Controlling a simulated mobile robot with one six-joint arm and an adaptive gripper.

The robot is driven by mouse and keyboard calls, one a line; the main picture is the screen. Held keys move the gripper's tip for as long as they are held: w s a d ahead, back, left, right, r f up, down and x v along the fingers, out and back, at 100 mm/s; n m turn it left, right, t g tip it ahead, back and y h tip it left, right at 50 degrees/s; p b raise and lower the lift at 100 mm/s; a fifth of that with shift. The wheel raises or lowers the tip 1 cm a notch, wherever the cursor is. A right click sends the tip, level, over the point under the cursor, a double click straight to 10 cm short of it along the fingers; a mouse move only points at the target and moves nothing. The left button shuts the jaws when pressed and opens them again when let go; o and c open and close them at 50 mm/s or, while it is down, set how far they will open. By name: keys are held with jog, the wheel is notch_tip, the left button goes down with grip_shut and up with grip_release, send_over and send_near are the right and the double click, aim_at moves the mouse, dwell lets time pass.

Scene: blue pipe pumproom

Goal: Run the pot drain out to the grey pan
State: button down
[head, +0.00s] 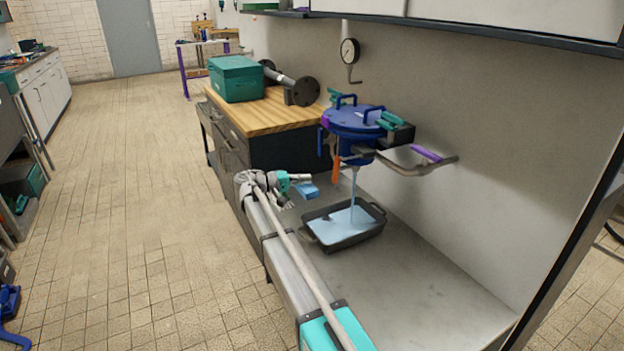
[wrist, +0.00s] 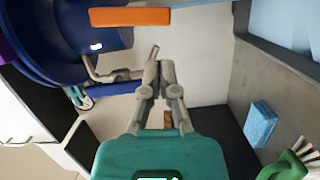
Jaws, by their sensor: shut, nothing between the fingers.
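The blue pot (head: 358,120) is held at the wall above the steel counter. An orange lever (head: 335,169) hangs below its left side; in the wrist view the lever (wrist: 130,17) lies across the top. A pale blue stream (head: 353,188) falls from under the pot into the grey pan (head: 345,243), which holds pale blue liquid over its bottom. My gripper (head: 300,177) is left of the lever, apart from it. Its fingers, also in the wrist view (wrist: 158,75), are together and empty.
A blue sponge (head: 307,189) and a green brush (wrist: 285,165) lie near my gripper. A wooden-topped cabinet (head: 268,112) with a green box (head: 236,78) stands behind. A bent pipe with a purple grip (head: 426,154) sticks out right of the pot. The counter (head: 410,295) in front is clear.

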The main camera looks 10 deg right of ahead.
jog(key=c, duration=0.9)
grip_release()
jog(key=shift+s, duration=0.1)
jog(key=shift+o, duration=1.3)
jog(key=shift+s+r+m, duration=0.1)
jog(key=shift+m, duration=0.2)
jog(key=shift+o, duration=0.2)
jog(key=shift+s+a, duration=0.1)
jog(key=shift+s, duration=0.1)
jog(key=m+t+p, duration=0.2)
jog(key=m+t, duration=0.1)
jog(key=m, duration=0.5)
send_near(334, 171)
jog(key=shift+s+a+r+m+t+y+p, duration=0.35)
jog(key=shift+s+a+m+t+y, duration=0.2)
jog(key=shift+s+m, duration=0.3)
jog(key=shift+w, duration=0.1)
jog(key=x, duration=1.3)
jog(key=shift+w+d, duration=0.15)
jog(key=shift+d, duration=0.2)
